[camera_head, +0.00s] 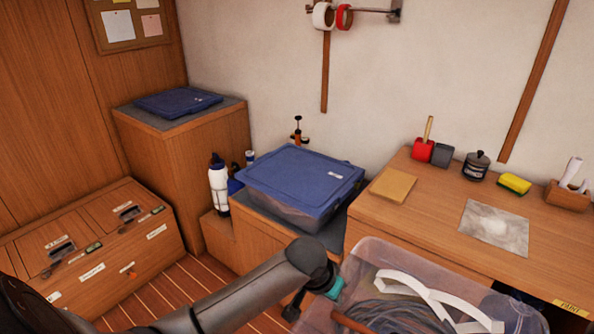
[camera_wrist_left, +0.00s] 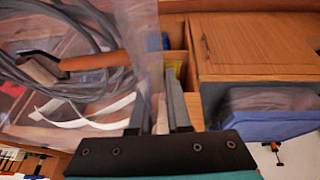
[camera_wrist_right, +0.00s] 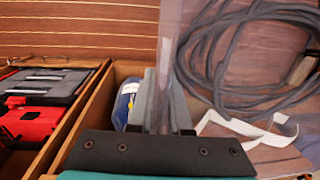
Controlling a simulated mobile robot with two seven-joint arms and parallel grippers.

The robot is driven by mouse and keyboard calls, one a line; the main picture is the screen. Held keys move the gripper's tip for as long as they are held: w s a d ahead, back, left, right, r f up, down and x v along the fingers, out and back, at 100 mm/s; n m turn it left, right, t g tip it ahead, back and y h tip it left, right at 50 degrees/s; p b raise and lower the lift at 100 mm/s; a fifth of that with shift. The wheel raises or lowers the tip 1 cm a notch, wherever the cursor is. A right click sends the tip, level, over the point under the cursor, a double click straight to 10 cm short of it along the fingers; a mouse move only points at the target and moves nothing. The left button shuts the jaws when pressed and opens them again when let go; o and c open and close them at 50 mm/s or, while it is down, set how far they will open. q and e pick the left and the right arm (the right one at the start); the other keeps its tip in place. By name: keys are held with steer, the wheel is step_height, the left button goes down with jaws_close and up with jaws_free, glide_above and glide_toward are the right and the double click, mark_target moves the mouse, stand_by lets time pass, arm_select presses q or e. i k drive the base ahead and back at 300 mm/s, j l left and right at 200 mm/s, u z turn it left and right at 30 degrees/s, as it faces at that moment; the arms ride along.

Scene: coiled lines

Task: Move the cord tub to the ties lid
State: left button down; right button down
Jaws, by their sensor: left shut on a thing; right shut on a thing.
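The cord tub (camera_head: 372,262) is a clear open bin at the bottom right of the head view, holding coiled grey cord (camera_head: 395,318), white strips and an orange-brown handled tool. My left gripper (camera_head: 322,292) is shut on its left wall, also visible in the left wrist view (camera_wrist_left: 158,112). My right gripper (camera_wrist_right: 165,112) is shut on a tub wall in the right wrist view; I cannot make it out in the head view. A blue-lidded tub (camera_head: 300,178) sits on a low cabinet at centre. Its lid's small white label is unreadable, so I cannot confirm it is the ties lid.
Another blue lid (camera_head: 180,102) lies on the taller cabinet at back left. A white bottle (camera_head: 218,185) stands beside the blue-lidded tub. The wooden desk (camera_head: 440,207) at right holds a brown pad, a grey sheet, a jar and a sponge. A low labelled chest (camera_head: 90,240) stands at left.

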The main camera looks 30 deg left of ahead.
mark_target(301, 170)
steer(key=j, duration=1.45)
steer(key=i+j, duration=0.15)
steer(key=j, duration=1.3)
steer(key=i, duration=1.45)
